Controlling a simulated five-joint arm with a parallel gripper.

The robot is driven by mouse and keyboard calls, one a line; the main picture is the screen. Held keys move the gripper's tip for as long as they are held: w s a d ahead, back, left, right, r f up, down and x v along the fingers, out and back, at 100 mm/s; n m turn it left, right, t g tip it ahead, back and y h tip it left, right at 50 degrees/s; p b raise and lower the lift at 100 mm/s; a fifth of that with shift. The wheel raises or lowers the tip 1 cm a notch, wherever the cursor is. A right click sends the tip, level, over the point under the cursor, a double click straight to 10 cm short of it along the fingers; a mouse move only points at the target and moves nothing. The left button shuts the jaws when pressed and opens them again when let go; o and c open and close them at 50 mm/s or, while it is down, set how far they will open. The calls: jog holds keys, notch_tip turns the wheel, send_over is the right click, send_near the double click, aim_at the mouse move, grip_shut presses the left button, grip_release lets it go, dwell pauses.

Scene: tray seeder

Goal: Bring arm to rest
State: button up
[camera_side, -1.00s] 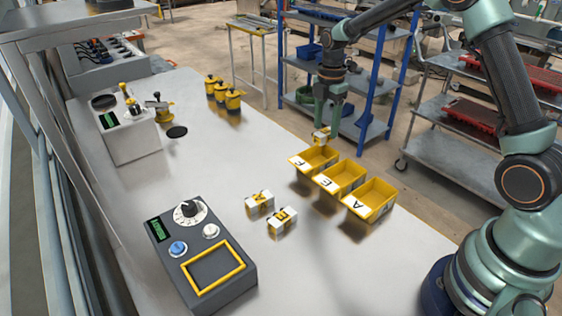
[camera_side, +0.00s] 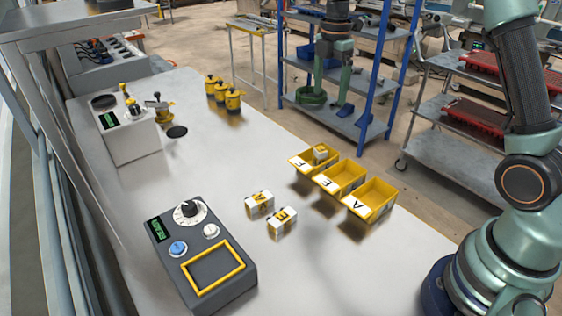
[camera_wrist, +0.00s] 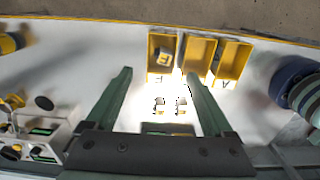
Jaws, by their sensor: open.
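My gripper (camera_side: 328,100) is open and empty, raised high behind the row of bins. Its two spread fingers also show in the wrist view (camera_wrist: 158,76). A small white-and-yellow block (camera_side: 320,152) lies in the yellow bin marked F (camera_side: 296,161), the far-left one. The wrist view shows this block (camera_wrist: 165,57) inside the same bin, apart from my fingers. The bin marked E (camera_side: 352,170) and the bin marked A (camera_side: 388,193) look empty. Two more lettered blocks, one (camera_side: 260,204) beside the other (camera_side: 282,222), stand on the table in front of the bins.
A dark control box (camera_side: 215,262) with a dial, buttons and yellow frame stands at the table's front left. A grey machine (camera_side: 130,138) and several yellow canisters (camera_side: 232,99) stand farther back. A blue shelf rack (camera_side: 372,128) stands beyond the table edge. The table's middle is clear.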

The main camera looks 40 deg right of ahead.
notch_tip(320, 180, up, 2)
jog(key=shift+r, duration=0.15)
jog(key=s+a+r+m+t, duration=0.3)
jog(key=s+a+r+m, duration=0.2)
jog(key=s+m, duration=0.4)
jog(key=s+a+f+m+t, duration=0.2)
jog(key=s+a+m, duration=0.1)
jog(key=s+m, duration=0.6)
jog(key=shift+s+a+f+t, duration=0.15)
jog(key=shift+s+f+t, duration=0.2)
jog(key=shift+s, duration=0.1)
dwell(0.9)
